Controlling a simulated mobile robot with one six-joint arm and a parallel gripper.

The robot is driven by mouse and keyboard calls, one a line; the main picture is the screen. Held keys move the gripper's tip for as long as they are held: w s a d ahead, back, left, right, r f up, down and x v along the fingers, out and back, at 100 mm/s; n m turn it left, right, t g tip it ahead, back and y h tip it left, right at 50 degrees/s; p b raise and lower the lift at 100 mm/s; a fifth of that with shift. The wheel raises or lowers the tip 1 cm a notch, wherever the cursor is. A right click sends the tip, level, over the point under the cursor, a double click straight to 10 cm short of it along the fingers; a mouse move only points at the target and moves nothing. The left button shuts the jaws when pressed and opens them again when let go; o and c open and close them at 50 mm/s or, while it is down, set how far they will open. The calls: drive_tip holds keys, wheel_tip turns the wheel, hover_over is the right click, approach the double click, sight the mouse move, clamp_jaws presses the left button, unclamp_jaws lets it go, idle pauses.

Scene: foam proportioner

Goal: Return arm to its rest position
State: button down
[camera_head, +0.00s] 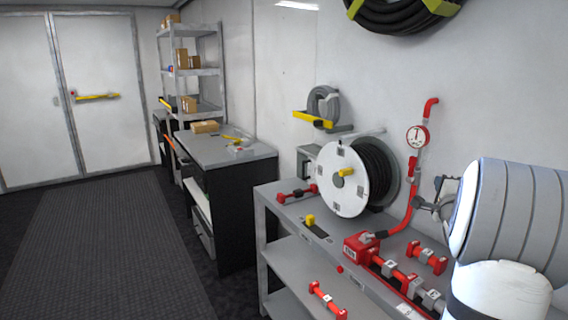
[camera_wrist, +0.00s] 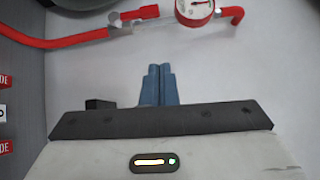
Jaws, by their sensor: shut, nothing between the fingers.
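My gripper (camera_wrist: 160,84) shows in the wrist view with its two blue-grey fingers together and nothing between them. It points toward the pale wall, just below the red pipe and the round gauge (camera_wrist: 194,8). In the head view my white and grey arm fills the lower right, in front of the bench's right end.
A grey bench (camera_head: 268,202) along the right wall carries a white hose reel (camera_head: 342,190), a red valve block (camera_head: 361,247) and red couplings. A red pipe (camera_head: 413,190) with a gauge (camera_head: 416,136) rises behind. The left floor (camera_head: 110,250) is clear.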

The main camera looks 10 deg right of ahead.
drive_tip(key=s+a+f+n+g+y, duration=0.15)
drive_tip(key=a+n+g, duration=0.35)
drive_tip(key=a, duration=0.8)
drive_tip(key=s+a+f+n+g+y+p, duration=0.1)
drive_tip(key=s+a+f+n+g+y, duration=0.2)
drive_tip(key=s+a+n, duration=0.6)
drive_tip(key=s+a+f+n+g+y+p, duration=0.1)
drive_tip(key=s+a+f+n+g+y, duration=0.2)
drive_tip(key=s+a, duration=1.4)
wheel_tip(320, 180, down, 4)
drive_tip(key=a+n+g, duration=0.1)
drive_tip(key=n+g, duration=0.2)
drive_tip(key=n, duration=0.3)
drive_tip(key=shift+f+n, duration=0.2)
drive_tip(key=shift+n, duration=0.1)
